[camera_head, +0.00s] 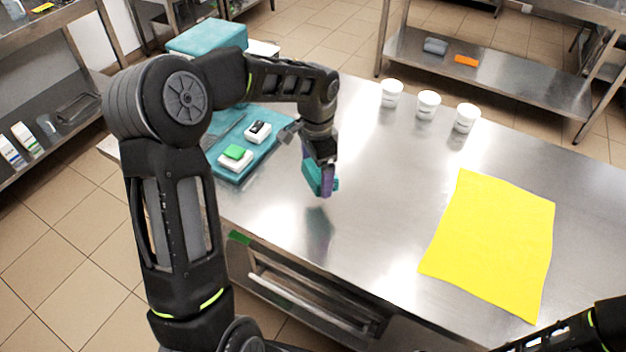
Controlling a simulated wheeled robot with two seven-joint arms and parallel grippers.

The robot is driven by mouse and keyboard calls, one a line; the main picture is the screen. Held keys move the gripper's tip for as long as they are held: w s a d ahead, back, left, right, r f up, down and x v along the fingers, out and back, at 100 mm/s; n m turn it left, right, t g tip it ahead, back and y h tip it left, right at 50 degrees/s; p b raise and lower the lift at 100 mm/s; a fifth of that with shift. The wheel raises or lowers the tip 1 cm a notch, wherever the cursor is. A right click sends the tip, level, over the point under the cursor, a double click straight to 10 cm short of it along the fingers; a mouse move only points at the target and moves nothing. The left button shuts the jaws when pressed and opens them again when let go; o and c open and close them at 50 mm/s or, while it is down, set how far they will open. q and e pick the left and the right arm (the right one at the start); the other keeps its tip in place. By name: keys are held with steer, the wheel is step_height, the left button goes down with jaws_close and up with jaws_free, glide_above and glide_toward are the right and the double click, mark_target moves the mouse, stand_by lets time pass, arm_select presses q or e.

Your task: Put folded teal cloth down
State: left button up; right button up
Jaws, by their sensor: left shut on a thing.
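My left gripper (325,182) is shut on the folded teal cloth (313,178) and holds it above the steel table (375,240), over the table's front left part. A dark reflection shows on the steel below it. The cloth is small in the view and partly hidden by the gripper's fingers. My right arm comes in at the lower right corner, and its gripper is out of the frame.
A yellow cloth (492,245) lies flat at the right of the table. Three white tubs (428,105) stand along the back. A teal tray (262,160) with small white items lies at the left, near a teal box (208,38). The table's middle is clear.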

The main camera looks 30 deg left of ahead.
arm_select(q)
steer(key=w+d+r+n, duration=0.1)
steer(key=d+r+n, duration=0.1)
steer(key=d+n, duration=0.5)
steer(key=d, duration=0.4)
steer(key=shift+w+r, duration=0.15)
steer(key=shift+w, duration=0.25)
steer(key=shift+d, duration=0.15)
